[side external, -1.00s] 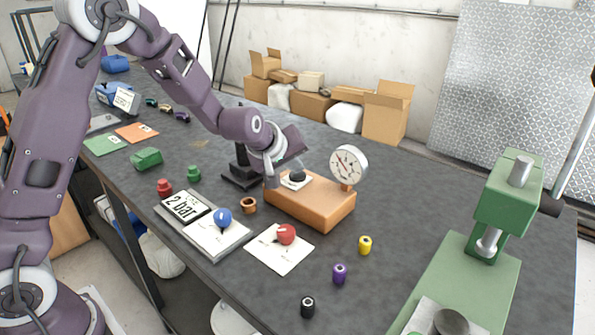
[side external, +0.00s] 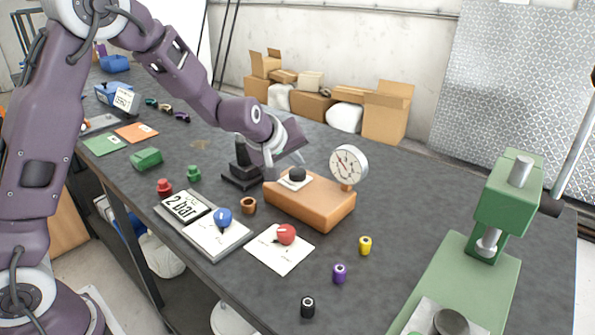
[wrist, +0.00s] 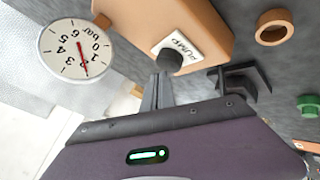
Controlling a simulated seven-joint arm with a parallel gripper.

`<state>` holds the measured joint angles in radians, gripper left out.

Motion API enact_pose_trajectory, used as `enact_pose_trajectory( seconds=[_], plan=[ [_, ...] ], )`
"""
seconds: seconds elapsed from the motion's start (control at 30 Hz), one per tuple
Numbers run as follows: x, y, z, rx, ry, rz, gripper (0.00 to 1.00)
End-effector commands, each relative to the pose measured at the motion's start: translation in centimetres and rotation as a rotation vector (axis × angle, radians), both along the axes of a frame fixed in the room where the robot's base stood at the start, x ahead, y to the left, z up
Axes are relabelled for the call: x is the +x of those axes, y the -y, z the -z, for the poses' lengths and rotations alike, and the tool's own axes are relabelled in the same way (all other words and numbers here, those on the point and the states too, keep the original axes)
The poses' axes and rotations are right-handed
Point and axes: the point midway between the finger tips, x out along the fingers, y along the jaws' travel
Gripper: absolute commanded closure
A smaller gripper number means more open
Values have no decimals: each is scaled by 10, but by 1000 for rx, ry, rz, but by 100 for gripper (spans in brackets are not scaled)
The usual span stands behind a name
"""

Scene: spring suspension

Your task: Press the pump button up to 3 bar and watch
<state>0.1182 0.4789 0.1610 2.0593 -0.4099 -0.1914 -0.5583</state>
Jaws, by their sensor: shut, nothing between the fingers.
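The pump button is a black knob (side external: 298,174) on a white plate (wrist: 190,42) marked PUMP, on top of an orange block (side external: 310,202). The block also carries a round white gauge (side external: 349,165); it shows in the wrist view (wrist: 72,50) with a scale up to 6 bar. Its red needle points at about 2. My gripper (side external: 278,165) is shut and empty, just above and left of the button in the side view. In the wrist view its fingertips (wrist: 163,76) are beside the button; whether they touch is unclear.
A 2 bar sign (side external: 183,206) and a blue knob (side external: 223,217) are on a grey board front left. A red knob (side external: 286,233) stands on a white card. A copper ring (side external: 249,205) and a black stand (side external: 243,170) are close to the block. A green press (side external: 505,205) stands right.

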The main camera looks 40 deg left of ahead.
Motion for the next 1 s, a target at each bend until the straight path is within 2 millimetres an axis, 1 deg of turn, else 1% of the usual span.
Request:
enact_pose_trajectory(
  seconds=[0.1, 0.37, 0.8, 0.9, 1.0],
  plan=[
    [0, 1, -5, -1, 1, 2, 100],
    [0, 0, -6, -1, 2, 1, 100],
    [1, 1, -48, 0, 4, 1, 100],
    [1, 1, -54, 0, 3, 2, 100],
    [0, 0, -56, 0, 2, 2, 100]
  ],
)
